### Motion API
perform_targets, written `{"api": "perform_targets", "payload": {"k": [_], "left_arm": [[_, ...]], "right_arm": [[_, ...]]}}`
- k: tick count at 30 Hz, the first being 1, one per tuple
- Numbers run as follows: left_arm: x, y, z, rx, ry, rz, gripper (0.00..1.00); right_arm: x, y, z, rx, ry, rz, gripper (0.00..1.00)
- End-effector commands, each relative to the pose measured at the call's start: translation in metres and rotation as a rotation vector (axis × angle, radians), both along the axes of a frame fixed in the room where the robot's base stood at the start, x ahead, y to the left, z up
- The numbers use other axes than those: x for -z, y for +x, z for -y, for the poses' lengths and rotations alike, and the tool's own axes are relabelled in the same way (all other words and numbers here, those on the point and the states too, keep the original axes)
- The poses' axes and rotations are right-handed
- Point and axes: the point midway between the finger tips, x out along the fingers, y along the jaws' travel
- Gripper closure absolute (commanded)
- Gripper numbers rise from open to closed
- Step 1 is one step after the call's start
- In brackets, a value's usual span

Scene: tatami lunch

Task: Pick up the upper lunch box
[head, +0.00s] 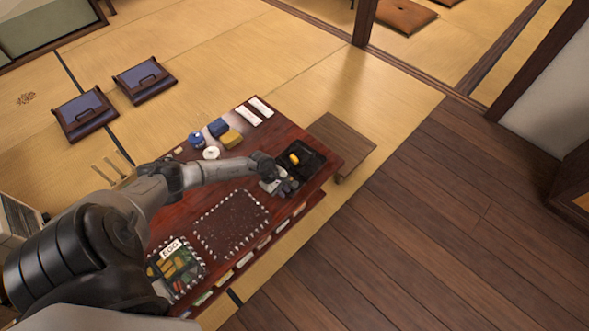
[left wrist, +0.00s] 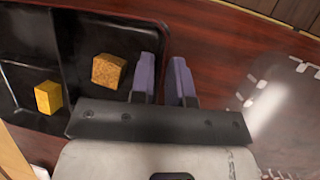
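A black, open lunch box (head: 318,161) with dividers sits at the right end of the low red-brown table. It holds a yellow block (head: 294,159). In the left wrist view the box (left wrist: 85,35) fills the upper left, with a yellow block (left wrist: 48,97) and a brown-orange block (left wrist: 109,70) in separate compartments. My left gripper (head: 284,187) is at the box's near-left side. Its two purple fingers (left wrist: 166,80) are apart, with the box's right wall close to the left finger. I cannot tell whether the wall lies between them. My right gripper is not in view.
A dark rectangle with a white dashed border (head: 232,222) lies mid-table. A low wooden stool (head: 343,140) stands beside the table.

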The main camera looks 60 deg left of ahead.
Motion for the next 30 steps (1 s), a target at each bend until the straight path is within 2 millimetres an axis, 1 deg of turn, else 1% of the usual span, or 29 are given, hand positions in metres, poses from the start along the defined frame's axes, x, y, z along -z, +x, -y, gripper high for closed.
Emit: {"api": "perform_targets", "payload": {"k": [8,13,14,30], "left_arm": [[0.0027,-0.0002,0.0001,0.000,0.000,-0.001,0.84],[0.0021,-0.0004,0.0000,0.000,0.000,-0.001,0.98],[0.0022,-0.0004,0.0001,0.000,0.000,-0.001,1.00],[0.0019,-0.0008,0.0002,0.000,0.000,-0.001,1.00]], "right_arm": [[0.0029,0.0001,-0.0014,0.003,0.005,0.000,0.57],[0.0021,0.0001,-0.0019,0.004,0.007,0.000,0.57],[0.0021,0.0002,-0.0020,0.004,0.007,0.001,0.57],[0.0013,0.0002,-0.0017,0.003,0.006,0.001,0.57]]}}
